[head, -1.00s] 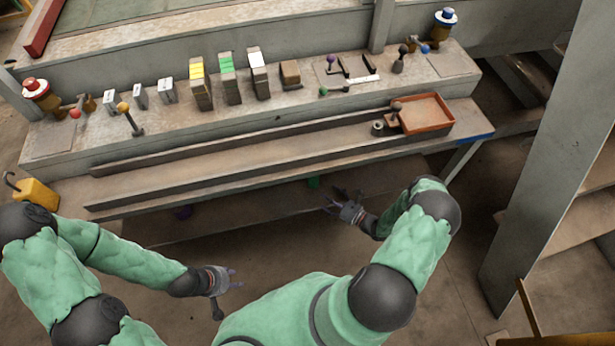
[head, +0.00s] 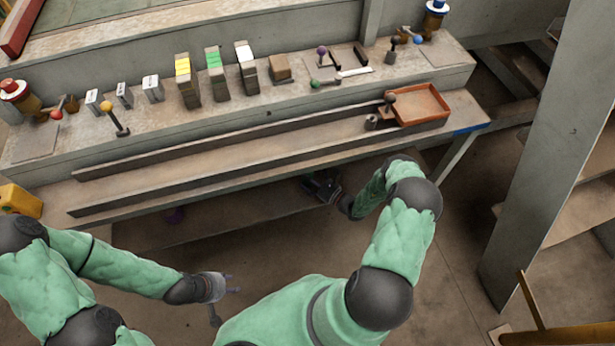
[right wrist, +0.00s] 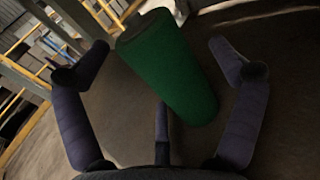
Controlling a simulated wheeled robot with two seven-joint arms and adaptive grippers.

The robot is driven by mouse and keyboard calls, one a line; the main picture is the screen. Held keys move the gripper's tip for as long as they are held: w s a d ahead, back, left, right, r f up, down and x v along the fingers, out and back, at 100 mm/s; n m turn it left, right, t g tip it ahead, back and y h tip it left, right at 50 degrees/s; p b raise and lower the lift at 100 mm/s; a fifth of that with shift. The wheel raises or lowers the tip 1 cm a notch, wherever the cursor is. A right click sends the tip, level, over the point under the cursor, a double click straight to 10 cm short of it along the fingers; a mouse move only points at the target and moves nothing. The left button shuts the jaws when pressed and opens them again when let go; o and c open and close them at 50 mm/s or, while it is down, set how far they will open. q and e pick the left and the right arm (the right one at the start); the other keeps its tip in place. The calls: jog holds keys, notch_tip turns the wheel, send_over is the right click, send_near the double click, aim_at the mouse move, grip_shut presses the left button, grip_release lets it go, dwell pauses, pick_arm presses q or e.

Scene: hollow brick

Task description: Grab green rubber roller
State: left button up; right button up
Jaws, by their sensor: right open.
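The green rubber roller (right wrist: 172,68) shows large in the right wrist view, a dark green cylinder lying at a slant on a brown surface. My right gripper (right wrist: 162,62) has its fingers spread open, one to the left and one to the right of the roller, with no visible grip on it. In the head view my right gripper (head: 318,185) is under the front edge of the bench, over the lower shelf, and the roller is hidden there. My left gripper (head: 232,284) is in front of the bench, away from it, with its fingers apart and nothing between them.
The bench (head: 300,160) overhangs the lower shelf (head: 235,218). An orange tray (head: 448,116) sits at the bench's right end. A grey post (head: 545,150) stands to the right.

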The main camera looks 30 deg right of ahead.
jog(key=shift+w+a, duration=0.1)
jog(key=shift+w, duration=0.3)
jog(key=c, duration=1.4)
jog(key=shift+c, duration=1.2)
jog(key=shift+r, duration=0.15)
